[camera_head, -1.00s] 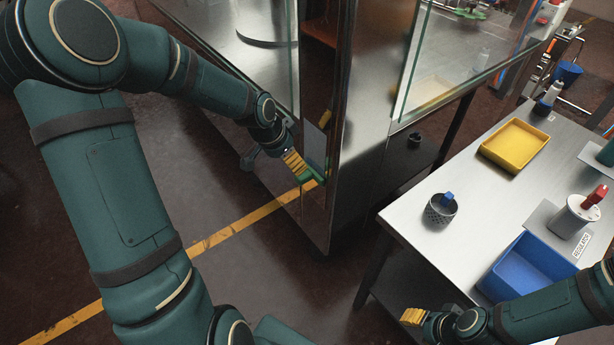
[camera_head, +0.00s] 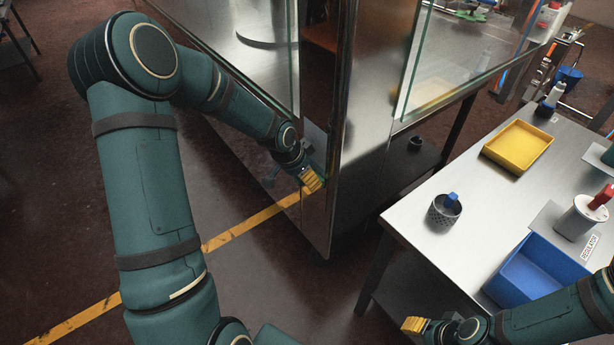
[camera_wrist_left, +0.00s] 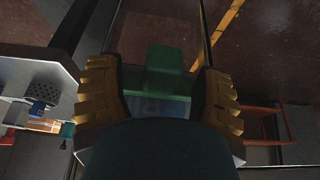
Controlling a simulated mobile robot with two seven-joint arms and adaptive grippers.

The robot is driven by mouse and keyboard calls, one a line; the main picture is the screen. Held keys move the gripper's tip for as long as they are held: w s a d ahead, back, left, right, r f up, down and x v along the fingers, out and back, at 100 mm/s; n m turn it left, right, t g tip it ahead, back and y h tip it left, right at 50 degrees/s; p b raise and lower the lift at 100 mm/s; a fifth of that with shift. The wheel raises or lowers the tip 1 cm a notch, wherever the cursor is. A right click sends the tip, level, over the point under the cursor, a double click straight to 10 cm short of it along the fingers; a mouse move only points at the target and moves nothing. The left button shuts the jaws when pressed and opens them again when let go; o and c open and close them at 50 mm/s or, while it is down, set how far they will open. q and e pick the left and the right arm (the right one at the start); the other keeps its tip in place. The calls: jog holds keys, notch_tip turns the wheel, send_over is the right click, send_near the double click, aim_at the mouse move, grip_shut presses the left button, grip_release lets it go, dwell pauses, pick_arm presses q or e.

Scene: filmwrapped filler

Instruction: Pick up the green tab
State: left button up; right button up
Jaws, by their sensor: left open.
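The green tab (camera_wrist_left: 164,68) shows in the left wrist view as a green block between my left gripper's yellow fingers, with a gap on each side. In the head view only a sliver of green (camera_head: 324,180) shows beside the fingertips, at the dark post of the glass-sided machine; the fingers hide the rest. My left gripper (camera_head: 312,181) is open around the tab, and it also shows in the left wrist view (camera_wrist_left: 160,92). I cannot tell whether a finger touches it. My right gripper (camera_head: 414,325) is at the lower right, its jaw opening unclear.
The steel machine's post (camera_head: 345,130) stands right at my left gripper. A steel table (camera_head: 450,270) on the right carries a yellow tray (camera_head: 517,146), a blue bin (camera_head: 540,270), a dark mesh cup (camera_head: 444,212) and a white container (camera_head: 580,218). Open floor lies left of the machine.

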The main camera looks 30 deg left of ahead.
pick_arm(q)
grip_shut()
jog(key=shift+r, duration=0.15)
